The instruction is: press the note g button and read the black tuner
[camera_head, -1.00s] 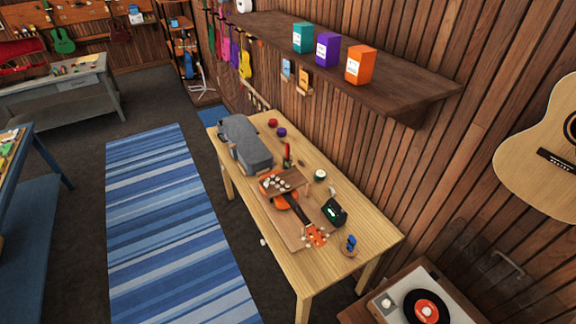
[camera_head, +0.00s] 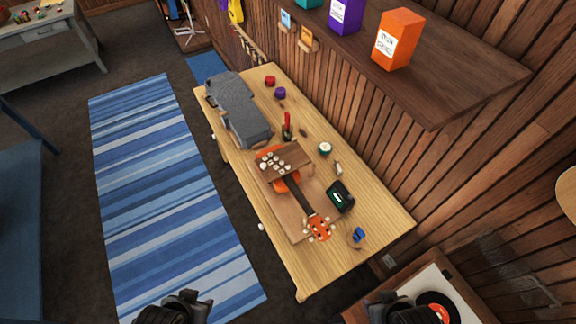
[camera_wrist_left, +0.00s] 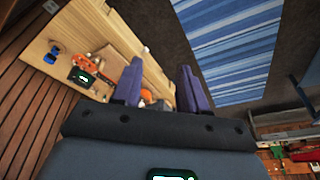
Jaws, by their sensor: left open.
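The black tuner (camera_head: 341,196) sits on the wooden table with a small lit green screen; its reading is too small to make out. It also shows in the left wrist view (camera_wrist_left: 83,77). Several pale round buttons sit on a brown wooden stand (camera_head: 291,158) over an orange ukulele (camera_head: 318,228); I cannot tell which is note G. My left gripper (camera_wrist_left: 161,68) is open and empty, its two purple fingers apart, well away from the table. In the head view, dark parts of both my arms show at the bottom edge, short of the table; the right gripper's jaws are not clear.
A grey case (camera_head: 235,105) lies at the table's far end. A red screwdriver-like tool (camera_head: 287,124), a small round tin (camera_head: 325,148) and a blue item (camera_head: 358,235) stand near. A wall shelf (camera_head: 450,65) overhangs at right. A record player (camera_head: 435,300) stands at bottom right.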

